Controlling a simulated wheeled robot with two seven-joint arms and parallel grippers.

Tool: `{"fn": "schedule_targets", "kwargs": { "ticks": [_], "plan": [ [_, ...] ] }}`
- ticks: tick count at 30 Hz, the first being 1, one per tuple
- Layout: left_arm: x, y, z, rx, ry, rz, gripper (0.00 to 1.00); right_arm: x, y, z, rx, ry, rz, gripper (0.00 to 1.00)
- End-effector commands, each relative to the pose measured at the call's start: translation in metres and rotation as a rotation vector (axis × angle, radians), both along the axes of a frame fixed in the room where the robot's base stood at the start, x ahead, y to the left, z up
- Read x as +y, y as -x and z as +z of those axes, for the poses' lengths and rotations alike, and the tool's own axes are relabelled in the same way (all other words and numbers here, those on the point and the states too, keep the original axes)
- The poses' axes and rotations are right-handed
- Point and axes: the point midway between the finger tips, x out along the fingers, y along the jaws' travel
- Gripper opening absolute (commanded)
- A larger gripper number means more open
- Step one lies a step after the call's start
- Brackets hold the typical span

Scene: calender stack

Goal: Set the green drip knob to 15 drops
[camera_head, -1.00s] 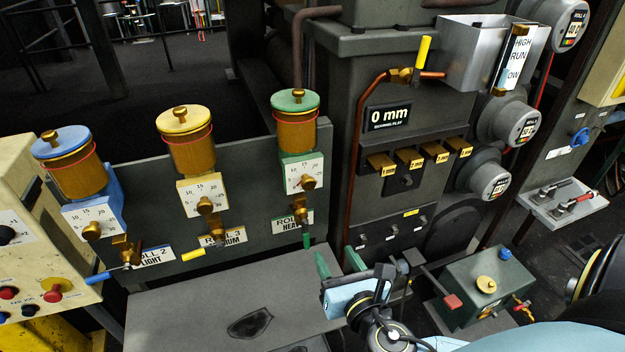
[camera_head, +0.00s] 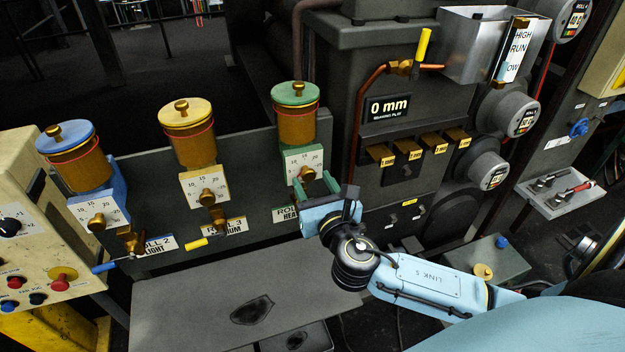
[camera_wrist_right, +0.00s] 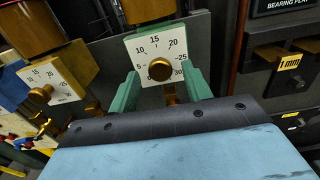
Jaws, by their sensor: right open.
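The green-lidded oiler (camera_head: 296,94) stands at the right end of a row of oilers, above the Roll 4 Heavy label. Its white dial (camera_head: 298,160) carries a round brass drip knob (camera_head: 307,173). In the right wrist view the knob (camera_wrist_right: 160,69) sits in the lower middle of the dial, with 15 above it. I cannot read its setting. My right gripper (camera_head: 317,185) is open, and its green fingers show in the right wrist view (camera_wrist_right: 161,92), one to each side of the knob. I cannot tell whether they touch it. My left gripper is out of view.
The yellow oiler (camera_head: 188,113) and blue oiler (camera_head: 70,138) stand to the left with similar dials. A dark machine housing with brass tabs (camera_head: 408,150) rises to the right. A grey plate (camera_head: 190,300) lies below.

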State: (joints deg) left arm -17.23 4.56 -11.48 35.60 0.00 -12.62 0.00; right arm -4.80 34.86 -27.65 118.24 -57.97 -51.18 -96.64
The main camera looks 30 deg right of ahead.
Motion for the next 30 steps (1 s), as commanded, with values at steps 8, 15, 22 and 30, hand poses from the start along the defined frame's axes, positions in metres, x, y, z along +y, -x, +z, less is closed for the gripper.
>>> {"fn": "schedule_targets", "kwargs": {
  "ticks": [8,15,22,30],
  "plan": [
    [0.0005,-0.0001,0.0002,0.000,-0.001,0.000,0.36,-0.0026,-0.0111,0.0000,0.001,-0.001,0.000,0.49],
    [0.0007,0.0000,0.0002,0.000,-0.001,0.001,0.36,-0.0025,-0.0108,-0.0001,0.001,-0.001,0.000,0.39],
    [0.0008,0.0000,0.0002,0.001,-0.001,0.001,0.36,-0.0025,-0.0106,-0.0001,0.001,-0.001,0.000,0.08],
    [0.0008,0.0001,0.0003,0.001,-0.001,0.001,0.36,-0.0026,-0.0106,0.0000,-0.005,-0.024,0.000,0.06]
  ]
}}
